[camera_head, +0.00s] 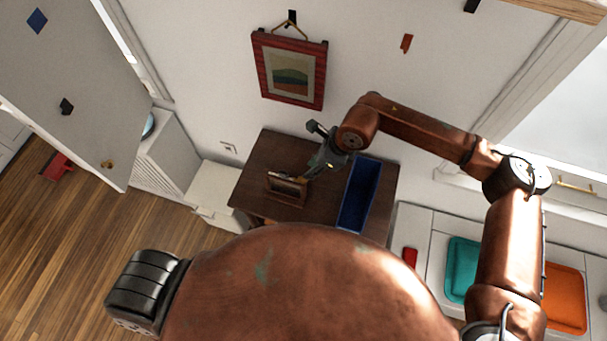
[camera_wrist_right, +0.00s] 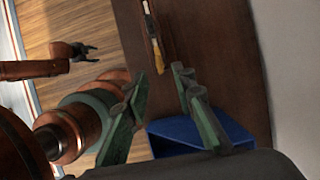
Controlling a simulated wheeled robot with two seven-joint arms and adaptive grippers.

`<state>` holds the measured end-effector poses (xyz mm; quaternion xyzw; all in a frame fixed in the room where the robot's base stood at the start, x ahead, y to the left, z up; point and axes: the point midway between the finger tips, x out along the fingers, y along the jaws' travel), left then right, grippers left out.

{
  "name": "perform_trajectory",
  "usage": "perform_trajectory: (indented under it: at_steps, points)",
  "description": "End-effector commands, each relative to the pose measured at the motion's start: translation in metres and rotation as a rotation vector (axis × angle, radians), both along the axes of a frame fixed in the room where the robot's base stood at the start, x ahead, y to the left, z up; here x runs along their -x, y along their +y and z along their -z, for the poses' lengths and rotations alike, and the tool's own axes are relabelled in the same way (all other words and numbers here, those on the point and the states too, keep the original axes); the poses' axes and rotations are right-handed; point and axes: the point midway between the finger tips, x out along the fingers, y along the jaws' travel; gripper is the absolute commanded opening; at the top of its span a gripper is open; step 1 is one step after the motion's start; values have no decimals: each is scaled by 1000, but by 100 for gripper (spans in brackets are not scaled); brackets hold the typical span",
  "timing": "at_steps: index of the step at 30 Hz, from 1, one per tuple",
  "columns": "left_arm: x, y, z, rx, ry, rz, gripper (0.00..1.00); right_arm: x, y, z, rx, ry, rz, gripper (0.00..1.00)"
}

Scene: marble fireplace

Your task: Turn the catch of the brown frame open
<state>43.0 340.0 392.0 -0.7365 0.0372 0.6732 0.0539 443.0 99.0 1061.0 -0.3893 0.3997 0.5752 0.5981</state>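The brown frame (camera_head: 287,188) stands on the dark wooden table, near its front left part. In the right wrist view it shows edge-on at the top (camera_wrist_right: 150,22), with a yellowish piece beside it; the catch itself I cannot make out. My right gripper (camera_head: 314,172) is just right of and behind the frame in the head view. In the wrist view its green fingers (camera_wrist_right: 163,100) are spread with nothing between them, apart from the frame. My left gripper (camera_wrist_right: 92,53) shows small at the left of the wrist view, jaws apart and empty, away from the table.
A blue open bin (camera_head: 344,211) stands on the table's right side, close to my right gripper. A red-framed picture (camera_head: 310,100) hangs on the wall behind. A low white cabinet (camera_head: 212,190) is left of the table. Teal (camera_head: 462,262) and orange (camera_head: 565,300) trays lie at right.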

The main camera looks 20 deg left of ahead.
Motion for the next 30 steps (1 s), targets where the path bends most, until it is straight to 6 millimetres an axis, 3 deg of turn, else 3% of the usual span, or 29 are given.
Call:
perform_trajectory:
  at_steps: [13, 24, 30]
  points:
    - [-1, 0, -10, 0, -1, 0, 40, 2, 25, 57, -5, 5, -1, 24]
    - [0, 0, -10, 0, -1, 0, 40, 1, 27, 63, -5, 4, -1, 24]
    - [0, 0, -10, 0, -1, -1, 40, 1, 27, 63, -5, 4, -1, 10]
